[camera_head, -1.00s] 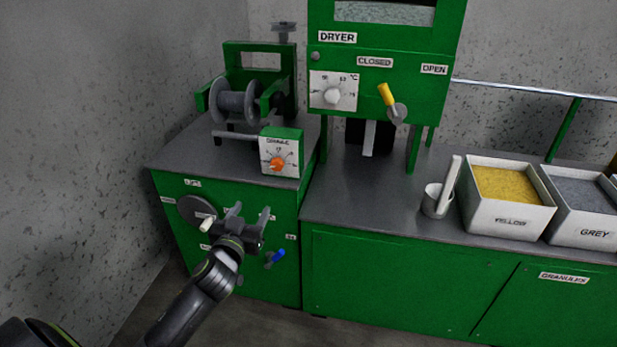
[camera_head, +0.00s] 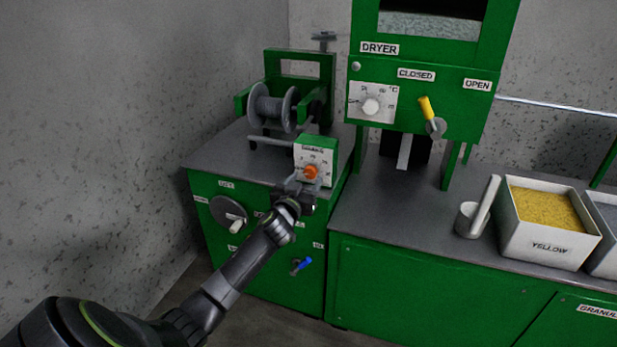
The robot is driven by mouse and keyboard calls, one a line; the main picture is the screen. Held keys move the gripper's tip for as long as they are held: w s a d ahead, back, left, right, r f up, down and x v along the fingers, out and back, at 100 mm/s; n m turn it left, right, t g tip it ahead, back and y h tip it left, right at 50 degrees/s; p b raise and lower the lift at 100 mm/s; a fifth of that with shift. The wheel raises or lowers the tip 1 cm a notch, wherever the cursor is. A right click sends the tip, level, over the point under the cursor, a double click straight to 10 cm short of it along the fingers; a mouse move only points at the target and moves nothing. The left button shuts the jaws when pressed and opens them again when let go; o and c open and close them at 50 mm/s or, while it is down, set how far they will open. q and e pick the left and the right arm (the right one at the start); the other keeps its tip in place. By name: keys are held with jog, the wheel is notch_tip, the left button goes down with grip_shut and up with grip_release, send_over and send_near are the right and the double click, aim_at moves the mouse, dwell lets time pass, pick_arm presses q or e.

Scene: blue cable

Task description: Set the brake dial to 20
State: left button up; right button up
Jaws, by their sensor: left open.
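The brake dial is an orange knob (camera_head: 311,172) on a white scale plate (camera_head: 315,156), fixed to the front of a small green box on the left cabinet. The scale's numbers are too small to read, and so is the knob's setting. My left gripper (camera_head: 301,186) is open just below and in front of the knob, its fingers pointing toward it. It covers the lower edge of the plate. I cannot tell whether a finger touches the knob. My right gripper is not in view.
A grey spool (camera_head: 272,108) in a green frame stands behind the dial box. The left cabinet front has a crank disc (camera_head: 228,212) and a blue-handled valve (camera_head: 301,266). A dryer with a yellow lever (camera_head: 426,108), a white cup (camera_head: 468,220) and a yellow granule box (camera_head: 548,242) are on the right.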

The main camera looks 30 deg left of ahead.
aim_at(309, 175)
pick_arm(q)
jog(key=shift+x, duration=1.6)
jog(key=c, duration=1)
